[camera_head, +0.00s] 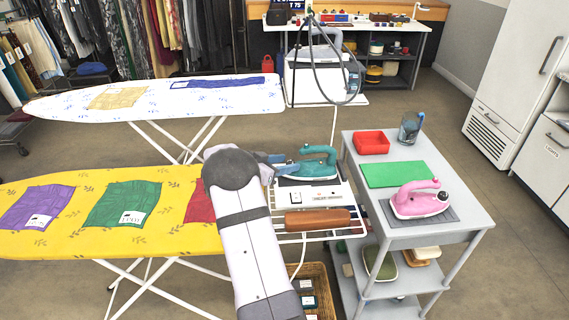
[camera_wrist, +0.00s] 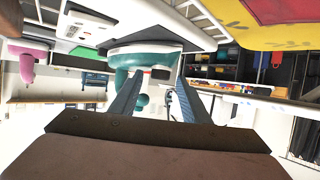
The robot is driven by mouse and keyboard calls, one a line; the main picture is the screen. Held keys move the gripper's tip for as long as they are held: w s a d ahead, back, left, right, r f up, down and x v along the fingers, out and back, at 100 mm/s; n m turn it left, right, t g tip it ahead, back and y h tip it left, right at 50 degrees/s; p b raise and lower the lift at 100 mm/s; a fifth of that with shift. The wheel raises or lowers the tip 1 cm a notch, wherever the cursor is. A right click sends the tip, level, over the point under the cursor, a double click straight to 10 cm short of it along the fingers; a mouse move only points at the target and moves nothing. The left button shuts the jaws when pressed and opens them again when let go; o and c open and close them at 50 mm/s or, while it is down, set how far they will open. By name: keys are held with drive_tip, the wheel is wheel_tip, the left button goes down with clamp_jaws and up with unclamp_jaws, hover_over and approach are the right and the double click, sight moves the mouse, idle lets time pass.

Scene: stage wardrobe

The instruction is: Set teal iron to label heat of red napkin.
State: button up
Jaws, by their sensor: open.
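The teal iron (camera_head: 312,164) rests on the white stand at the right end of the yellow ironing board. The red napkin (camera_head: 199,205) lies on that board beside the green one. My arm covers much of it and no label on it shows. Its red cloth also shows at the top right of the wrist view (camera_wrist: 285,9). My gripper (camera_head: 287,166) is at the left side of the iron. In the wrist view my gripper (camera_wrist: 158,80) is open, its two fingers apart and pointing at the teal iron (camera_wrist: 142,56). Whether they touch it I cannot tell.
The yellow board (camera_head: 75,245) also bears a purple napkin (camera_head: 37,207) and a green napkin (camera_head: 120,203), both with labels. A brown roll (camera_head: 318,219) lies on the rack.

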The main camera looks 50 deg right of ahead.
drive_tip(key=c, duration=1.1)
drive_tip(key=shift+o, duration=0.2)
drive_tip(key=shift+w+d+r+m+g+p, duration=0.1)
drive_tip(key=shift+w+r+m+g+p, duration=0.15)
drive_tip(key=shift+m+g+p, duration=0.5)
drive_tip(key=shift+p, duration=0.5)
drive_tip(key=shift+w+d+f+m+g+y, duration=0.15)
drive_tip(key=shift+m+g+y, duration=0.25)
drive_tip(key=shift+m+g, duration=0.45)
drive_tip(key=shift+w+g, duration=0.1)
drive_tip(key=shift+g, duration=0.2)
drive_tip(key=shift+m+g+y+b, duration=0.3)
drive_tip(key=shift+m+g+b, duration=0.15)
drive_tip(key=shift+m+g, duration=0.05)
